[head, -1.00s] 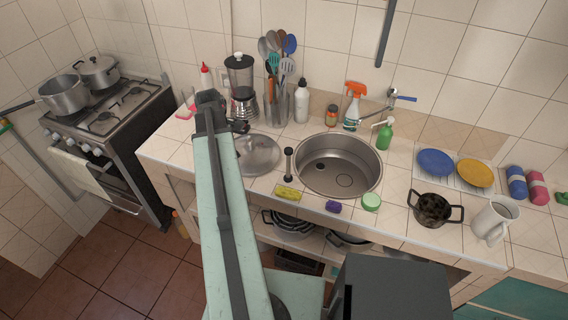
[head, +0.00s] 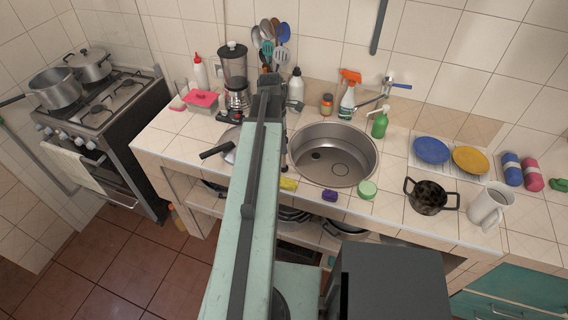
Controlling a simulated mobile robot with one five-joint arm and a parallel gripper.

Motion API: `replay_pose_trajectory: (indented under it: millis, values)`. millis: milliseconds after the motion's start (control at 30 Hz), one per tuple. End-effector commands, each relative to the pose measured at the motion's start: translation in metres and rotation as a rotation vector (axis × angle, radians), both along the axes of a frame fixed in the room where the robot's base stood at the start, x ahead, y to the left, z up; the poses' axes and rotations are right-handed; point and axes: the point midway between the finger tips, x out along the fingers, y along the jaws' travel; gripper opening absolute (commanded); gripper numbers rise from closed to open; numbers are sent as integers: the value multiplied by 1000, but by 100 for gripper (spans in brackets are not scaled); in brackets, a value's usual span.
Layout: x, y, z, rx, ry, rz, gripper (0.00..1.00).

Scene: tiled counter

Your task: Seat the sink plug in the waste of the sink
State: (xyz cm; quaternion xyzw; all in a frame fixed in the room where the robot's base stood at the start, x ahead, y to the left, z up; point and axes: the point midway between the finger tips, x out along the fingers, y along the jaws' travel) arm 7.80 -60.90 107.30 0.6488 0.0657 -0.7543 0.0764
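The round steel sink (head: 352,137) is set in the tiled counter, right of my arm. Its floor shows a small dark round spot (head: 315,156) and a larger ring outline (head: 339,170). I cannot tell which is the waste, or whether either is the plug. A slim dark upright thing (head: 284,160) shows partly at the sink's left edge, beside my arm; what it is cannot be made out. My arm's far end stands over the counter left of the sink. My gripper's fingers are hidden behind the arm.
A yellow sponge (head: 288,184), purple sponge (head: 330,195) and green round tub (head: 367,189) line the front edge. Green (head: 380,122) and orange-topped (head: 347,100) bottles and the tap (head: 388,86) stand behind the sink. A dark pot (head: 428,198) is at right. A pan handle (head: 216,149) shows left.

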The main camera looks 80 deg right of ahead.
Motion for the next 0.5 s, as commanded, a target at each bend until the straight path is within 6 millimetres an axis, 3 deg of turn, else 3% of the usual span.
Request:
replay_pose_trajectory:
  millis: [33,200,467,500]
  values:
    - [-2,0,-16,0,0,-1,56]
    - [-7,0,-43,0,0,-1,56]
    - [-8,-1,-40,0,0,-1,56]
    - [-8,-1,-40,0,0,-2,45]
